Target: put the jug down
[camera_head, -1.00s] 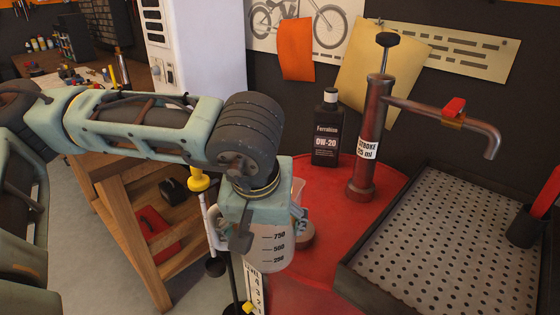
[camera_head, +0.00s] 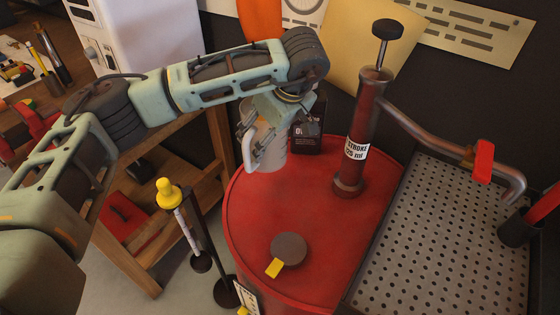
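The jug (camera_head: 274,153) is pale and translucent, with its handle (camera_head: 247,150) facing left. It looks upright over the back left part of the red drum top (camera_head: 290,205), in front of the dark bottle. My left gripper (camera_head: 257,139) is at its handle side and appears shut on it, hiding its upper part. I cannot tell whether the jug's base touches the drum. My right gripper is not in view.
A hand pump (camera_head: 363,140) with a side spout stands on the drum, right of the jug. A dark round cap (camera_head: 288,249) with a yellow tab lies near the front. A perforated tray (camera_head: 430,245) is at right. The drum top between cap and jug is clear.

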